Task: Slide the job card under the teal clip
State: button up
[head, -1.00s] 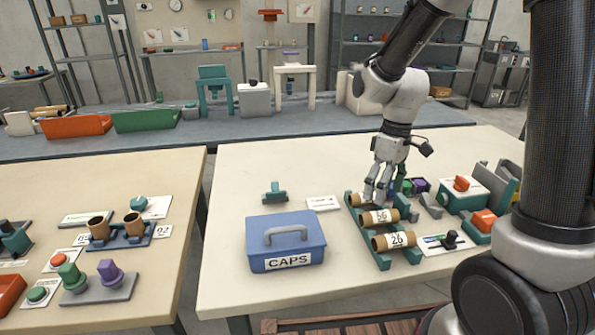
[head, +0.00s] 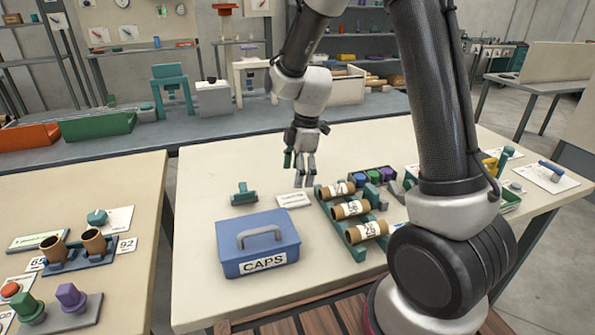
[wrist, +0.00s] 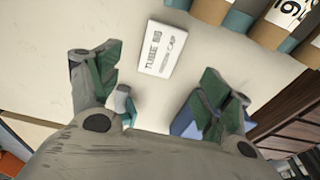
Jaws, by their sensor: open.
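The white job card (head: 294,200) lies flat on the cream table, right of the teal clip and left of the tube rack. It also shows in the wrist view (wrist: 165,48), with printed lettering. The teal clip (head: 242,194) stands on the table to the card's left, behind the blue box. In the wrist view the clip (wrist: 124,103) shows partly, beside the left finger. My gripper (head: 304,182) points down just above the card, near its back right end. Its fingers (wrist: 155,85) are spread wide with nothing between them, and the card appears beyond them.
A blue box (head: 255,243) marked CAPS stands in front of the card and clip. A teal rack (head: 352,251) with several numbered cardboard tubes stands close on the card's right. Coloured caps (head: 374,176) sit behind it. The table left of the clip is clear.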

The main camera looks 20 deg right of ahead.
aim_at(293, 199)
jog(key=f, duration=0.5)
jog(key=a+f, duration=0.1)
jog(key=f, duration=0.1)
jog(key=shift+f, duration=0.25)
jog(key=c, duration=1.1)
